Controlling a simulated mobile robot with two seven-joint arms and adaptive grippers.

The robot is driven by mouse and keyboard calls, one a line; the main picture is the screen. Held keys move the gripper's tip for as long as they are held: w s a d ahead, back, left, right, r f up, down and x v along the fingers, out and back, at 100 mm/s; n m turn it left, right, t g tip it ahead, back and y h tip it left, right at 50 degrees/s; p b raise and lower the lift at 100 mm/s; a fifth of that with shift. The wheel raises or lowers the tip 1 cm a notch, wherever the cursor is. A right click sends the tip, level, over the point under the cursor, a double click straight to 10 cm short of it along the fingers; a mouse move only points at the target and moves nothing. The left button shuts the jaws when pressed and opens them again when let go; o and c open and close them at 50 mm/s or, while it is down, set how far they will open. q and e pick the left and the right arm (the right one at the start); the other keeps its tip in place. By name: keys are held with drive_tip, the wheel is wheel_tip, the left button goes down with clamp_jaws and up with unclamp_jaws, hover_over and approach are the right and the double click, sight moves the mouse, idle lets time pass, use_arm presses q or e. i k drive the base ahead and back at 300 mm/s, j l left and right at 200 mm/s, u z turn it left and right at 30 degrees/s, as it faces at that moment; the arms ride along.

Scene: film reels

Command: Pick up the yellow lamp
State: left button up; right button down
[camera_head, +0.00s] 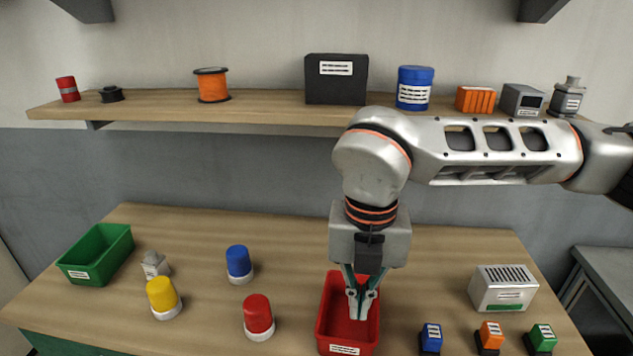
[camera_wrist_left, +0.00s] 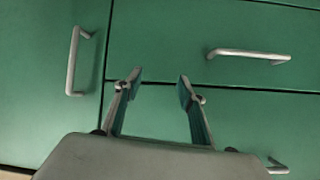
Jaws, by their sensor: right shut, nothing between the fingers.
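The yellow lamp (camera_head: 162,294) stands on the left part of the wooden table, a yellow cap on a white base. My right gripper (camera_head: 360,308) points down over the red bin (camera_head: 322,325), right of the lamp and well apart from it. It is shut with nothing in it. My left gripper (camera_wrist_left: 158,78) shows only in the left wrist view. Its fingers are spread apart and empty in front of green drawers (camera_wrist_left: 165,120) with metal handles. The lamp is not in that view.
A blue lamp (camera_head: 239,262) and a red lamp (camera_head: 258,315) stand near the yellow one. A small grey object (camera_head: 154,264) and a green bin (camera_head: 96,254) are behind it. A white box (camera_head: 502,288) and small coloured blocks (camera_head: 489,337) are at the right. A shelf (camera_head: 265,108) runs above.

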sight(165, 303)
drive_tip(key=k, duration=1)
